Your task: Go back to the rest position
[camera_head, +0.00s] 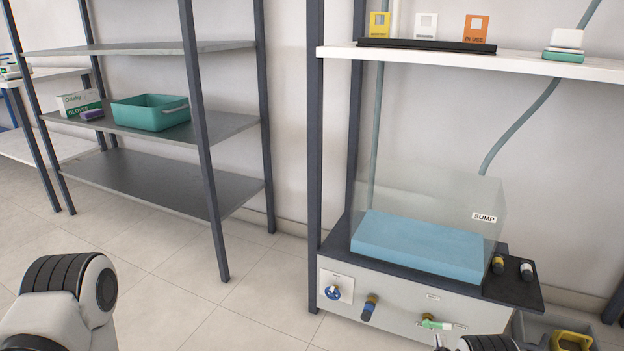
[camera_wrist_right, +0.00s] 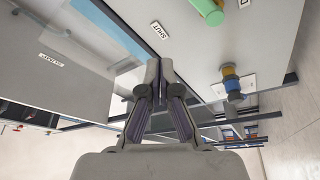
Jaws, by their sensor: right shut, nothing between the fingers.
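My right gripper (camera_wrist_right: 160,62) is shut with nothing between its fingers, in front of the light panel (camera_wrist_right: 200,55) in the wrist view. A green lever handle (camera_wrist_right: 208,8) and a SHUT label (camera_wrist_right: 161,30) are beyond its fingertips. A blue-and-brass fitting (camera_wrist_right: 232,85) is to the right. In the head view, part of my right arm (camera_head: 490,343) shows at the bottom edge, just below the green lever (camera_head: 434,323). My left arm (camera_head: 70,300) shows at the lower left; its gripper is out of view.
A white shelf (camera_head: 500,65) carries small cards. A grey rack (camera_head: 165,196) holds a teal bin (camera_head: 150,113). The tiled floor (camera_head: 190,290) between is clear.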

